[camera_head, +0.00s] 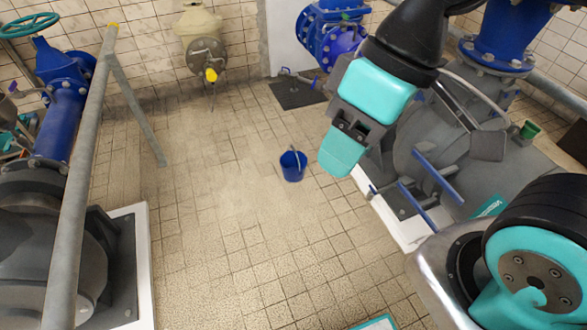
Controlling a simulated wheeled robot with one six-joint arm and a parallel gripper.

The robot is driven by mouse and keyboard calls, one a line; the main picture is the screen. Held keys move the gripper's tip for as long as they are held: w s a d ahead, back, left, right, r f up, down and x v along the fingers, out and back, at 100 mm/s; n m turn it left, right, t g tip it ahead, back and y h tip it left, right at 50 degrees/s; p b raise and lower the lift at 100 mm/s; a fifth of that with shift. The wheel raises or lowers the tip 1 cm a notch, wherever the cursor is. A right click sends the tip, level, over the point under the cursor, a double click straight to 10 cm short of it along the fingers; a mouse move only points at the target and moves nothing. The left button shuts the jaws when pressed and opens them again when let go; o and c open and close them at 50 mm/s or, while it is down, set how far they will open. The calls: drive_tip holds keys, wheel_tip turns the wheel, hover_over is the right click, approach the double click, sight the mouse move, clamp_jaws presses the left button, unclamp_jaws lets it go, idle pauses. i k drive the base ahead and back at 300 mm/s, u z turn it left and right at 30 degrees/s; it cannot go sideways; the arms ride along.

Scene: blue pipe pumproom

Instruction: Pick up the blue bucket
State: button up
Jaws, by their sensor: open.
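The blue bucket (293,168) stands upright on the tiled floor near the middle of the head view. Its thin handle rises at the upper edge of its rim. My gripper (415,156) hangs from the upper right, with its two fingers wide apart. The left finger has a teal tip and the right one a grey tip. It is open, nothing shows held between the fingers, and the bucket lies to the left of them in the picture, apart from the gripper. The bucket is not hidden by my arm.
A large grey pump (455,165) with blue bars stands on a pale plinth behind my gripper. A grey railing (80,180) and another machine (60,255) line the left. Blue pipework (325,35) and a beige valve (203,45) stand at the back. The floor around the bucket is clear.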

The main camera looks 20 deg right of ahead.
sight(294, 163)
drive_tip(key=z, duration=0.25)
drive_tip(key=i, duration=1.45)
drive_tip(key=u, duration=0.5)
drive_tip(key=i, duration=0.55)
drive_tip(key=u, duration=0.25)
